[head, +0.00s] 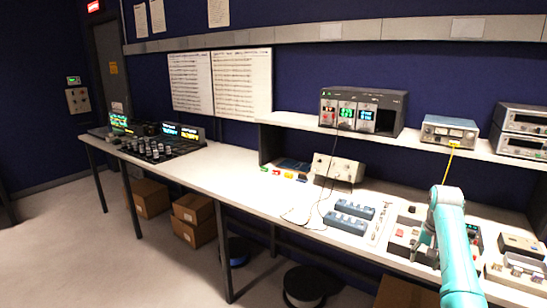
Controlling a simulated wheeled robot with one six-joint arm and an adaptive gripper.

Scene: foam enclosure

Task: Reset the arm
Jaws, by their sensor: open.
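My teal arm (455,245) reaches up from the bottom right over the right part of the long white bench (235,180). My gripper (422,243) shows only in part, at the left side of the arm and low over the boxes on the bench. It is open, and I see nothing held in it. Its fingertips are small and partly hidden by the arm, so I cannot tell whether they touch anything.
Blue-grey blocks (350,216) and a beige instrument (338,170) stand left of my arm. A shelf above carries a dark rack unit (361,111) and a meter box (449,132). Cardboard boxes (193,217) lie under the bench. The floor at left is clear.

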